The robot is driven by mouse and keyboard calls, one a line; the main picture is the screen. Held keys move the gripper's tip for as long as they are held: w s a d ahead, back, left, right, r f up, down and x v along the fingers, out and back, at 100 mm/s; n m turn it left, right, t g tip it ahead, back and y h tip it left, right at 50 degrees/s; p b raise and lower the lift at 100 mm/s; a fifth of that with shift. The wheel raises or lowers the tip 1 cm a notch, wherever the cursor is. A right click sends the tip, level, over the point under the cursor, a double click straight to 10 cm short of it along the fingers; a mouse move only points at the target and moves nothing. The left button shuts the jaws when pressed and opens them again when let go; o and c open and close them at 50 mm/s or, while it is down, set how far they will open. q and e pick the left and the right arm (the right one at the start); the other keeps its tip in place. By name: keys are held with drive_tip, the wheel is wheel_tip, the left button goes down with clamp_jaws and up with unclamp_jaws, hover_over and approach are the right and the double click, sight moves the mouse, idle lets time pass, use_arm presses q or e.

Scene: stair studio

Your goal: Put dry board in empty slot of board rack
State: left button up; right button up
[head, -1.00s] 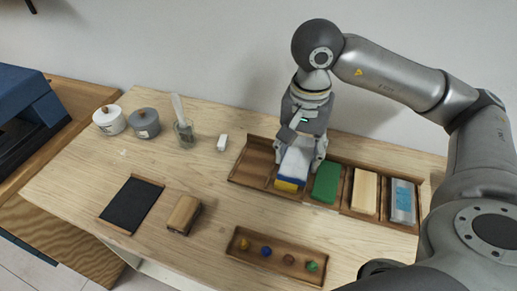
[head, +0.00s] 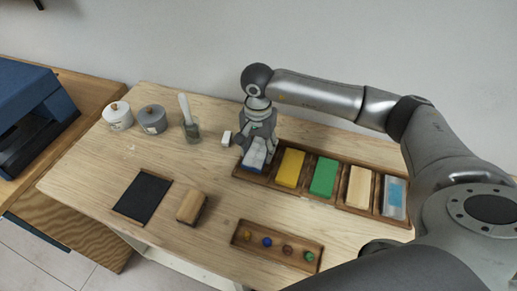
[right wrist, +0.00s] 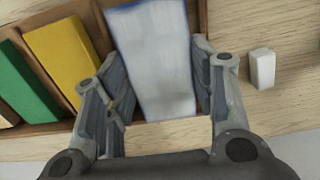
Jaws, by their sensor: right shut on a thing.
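My right gripper (head: 257,146) is shut on a flat blue-and-white board (head: 254,158). It holds the board at the leftmost compartment of the long wooden rack (head: 320,201). In the right wrist view the board's pale face (right wrist: 160,70) lies between the two fingers, over that compartment. I cannot tell whether the board rests on the rack floor. The other compartments hold a yellow block (head: 290,168), a green block (head: 324,177), a pale wooden block (head: 359,187) and a light-blue piece (head: 395,198). My left gripper is not in view.
A small white block (head: 226,138) stands just left of the rack. A black panel (head: 143,197), a wooden block (head: 192,206) and a tray of small balls (head: 277,263) lie in front.

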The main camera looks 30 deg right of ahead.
drive_tip(key=shift+f+p, duration=0.35)
drive_tip(key=shift+f, duration=0.45)
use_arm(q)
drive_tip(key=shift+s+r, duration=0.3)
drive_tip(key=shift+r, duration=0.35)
use_arm(e)
drive_tip(key=shift+f, duration=0.15)
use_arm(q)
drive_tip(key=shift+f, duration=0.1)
use_arm(e)
drive_tip(key=shift+f, duration=0.1)
drive_tip(key=shift+f+b, duration=0.1)
drive_tip(key=shift+b, duration=0.25)
drive_tip(key=o, duration=1)
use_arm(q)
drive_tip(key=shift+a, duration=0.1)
use_arm(e)
drive_tip(key=shift+o, duration=0.2)
